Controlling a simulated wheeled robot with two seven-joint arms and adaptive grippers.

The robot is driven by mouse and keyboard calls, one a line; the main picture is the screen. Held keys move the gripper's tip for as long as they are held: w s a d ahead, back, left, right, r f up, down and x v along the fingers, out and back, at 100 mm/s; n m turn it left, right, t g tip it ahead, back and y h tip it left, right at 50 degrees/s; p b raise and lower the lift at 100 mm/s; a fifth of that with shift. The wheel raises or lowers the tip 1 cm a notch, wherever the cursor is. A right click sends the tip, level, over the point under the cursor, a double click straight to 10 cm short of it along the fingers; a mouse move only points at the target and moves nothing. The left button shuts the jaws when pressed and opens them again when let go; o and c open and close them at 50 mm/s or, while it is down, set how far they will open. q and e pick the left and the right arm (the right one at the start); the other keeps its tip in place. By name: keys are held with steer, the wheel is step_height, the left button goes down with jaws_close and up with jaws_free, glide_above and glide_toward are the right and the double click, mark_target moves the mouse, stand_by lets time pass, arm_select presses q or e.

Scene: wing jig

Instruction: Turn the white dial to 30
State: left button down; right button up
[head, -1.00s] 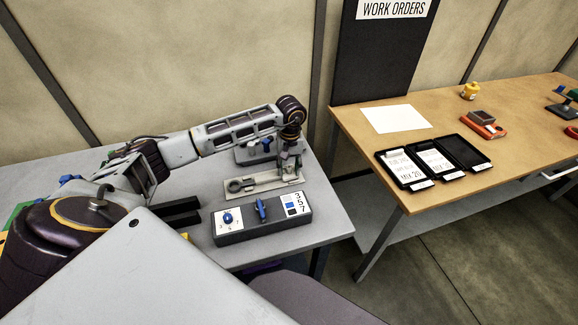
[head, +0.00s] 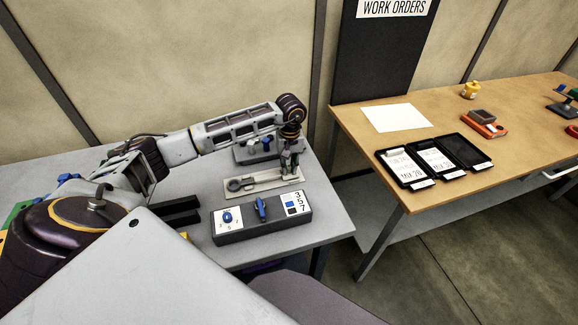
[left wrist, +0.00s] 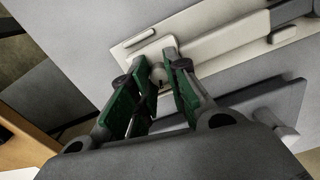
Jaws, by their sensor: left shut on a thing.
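My left gripper (head: 290,166) points down over the right end of a beige plate (head: 268,186) on the grey table. The left wrist view shows its green-padded fingers (left wrist: 157,82) shut around a small pale knob (left wrist: 158,72) at the end of the plate (left wrist: 215,38). The fingers hide most of this knob. A dark grey box (head: 236,236) stands in front of the plate. On its left is a white dial face with a blue knob (head: 227,217); the marks are too small to read surely. My right gripper is not in view.
A blue lever (head: 261,209) stands up in the middle of the box, beside a panel with 3, 5 and 7 (head: 297,202). A grey block with a blue part (head: 252,150) is behind the plate. A wooden table (head: 345,115) with black trays (head: 436,160) is at right.

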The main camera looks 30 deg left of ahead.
arm_select(q)
steer(key=shift+n+b, duration=0.7)
steer(key=shift+n, duration=1.4)
steer(key=shift+n+b, duration=0.4)
steer(key=c, duration=1.3)
jaws_free()
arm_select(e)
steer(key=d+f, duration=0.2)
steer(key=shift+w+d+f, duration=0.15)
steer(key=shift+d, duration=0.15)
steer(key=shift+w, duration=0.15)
